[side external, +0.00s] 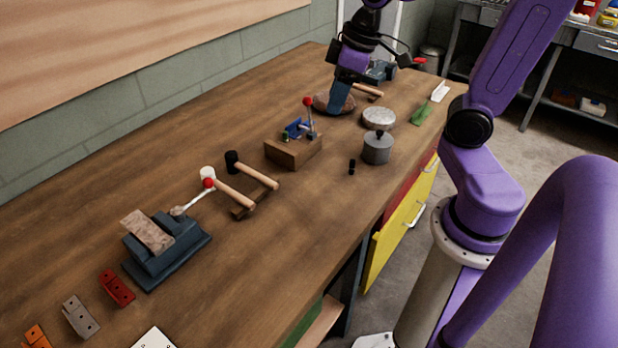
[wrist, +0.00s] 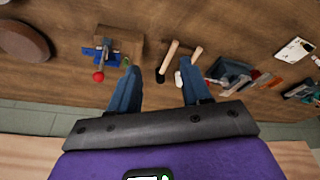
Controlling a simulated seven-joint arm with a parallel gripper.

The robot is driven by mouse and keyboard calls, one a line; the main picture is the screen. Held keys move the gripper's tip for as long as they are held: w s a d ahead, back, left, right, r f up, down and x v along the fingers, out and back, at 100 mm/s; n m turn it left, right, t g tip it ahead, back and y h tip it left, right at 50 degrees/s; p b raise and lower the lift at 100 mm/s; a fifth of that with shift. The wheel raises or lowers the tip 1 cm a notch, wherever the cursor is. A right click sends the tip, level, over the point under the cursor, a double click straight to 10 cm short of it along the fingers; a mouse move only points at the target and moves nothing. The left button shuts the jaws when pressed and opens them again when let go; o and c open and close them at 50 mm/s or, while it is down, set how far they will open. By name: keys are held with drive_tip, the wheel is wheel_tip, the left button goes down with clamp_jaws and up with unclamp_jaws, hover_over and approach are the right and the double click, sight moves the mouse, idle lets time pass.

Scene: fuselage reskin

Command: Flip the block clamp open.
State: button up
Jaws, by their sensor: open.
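The block clamp is a wooden block (side external: 293,150) with a blue toggle clamp (side external: 298,128) on top. Its lever stands roughly upright and ends in a red ball (side external: 308,101). In the wrist view the wooden block (wrist: 122,40) is at the upper left, with the blue clamp (wrist: 92,54) and the red ball (wrist: 98,76) left of my fingers. My gripper (side external: 336,108) is in the air to the right of and beyond the block in the side view. In the wrist view its blue fingers (wrist: 158,67) are spread apart with nothing between them, clear of the lever.
A pale round disc (side external: 379,117) and a grey lidded pot (side external: 377,149) are to the right. Mallets (side external: 236,194) and a blue vise-like clamp (side external: 168,252) are to the left. Bare table lies in front of the block.

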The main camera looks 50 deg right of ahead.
drive_tip(key=s+a+f+n+g, duration=0.1)
drive_tip(key=s+a+f+n, duration=0.2)
drive_tip(key=s+a, duration=0.3)
drive_tip(key=shift+s+a+n+g, duration=0.3)
drive_tip(key=shift+s+n, duration=0.1)
drive_tip(key=shift+s, duration=0.75)
drive_tip(key=shift+o, duration=0.2)
drive_tip(key=s+a+f+n+g+h, duration=0.1)
drive_tip(key=s+f+n, duration=0.1)
drive_tip(key=s, duration=0.5)
drive_tip(key=shift+s+a+f+n, duration=0.2)
drive_tip(key=shift+s+n, duration=0.15)
drive_tip(key=shift+n, duration=0.25)
drive_tip(key=w+r+m, duration=0.4)
drive_tip(key=w+m, duration=0.1)
drive_tip(key=w, duration=0.5)
wheel_tip(320, 180, up, 6)
drive_tip(key=m, duration=1)
hover_over(308, 103)
drive_tip(key=shift+h, duration=0.4)
drive_tip(key=f, duration=1.1)
drive_tip(key=d+f, duration=0.1)
drive_tip(key=f, duration=0.5)
drive_tip(key=shift+w, duration=0.25)
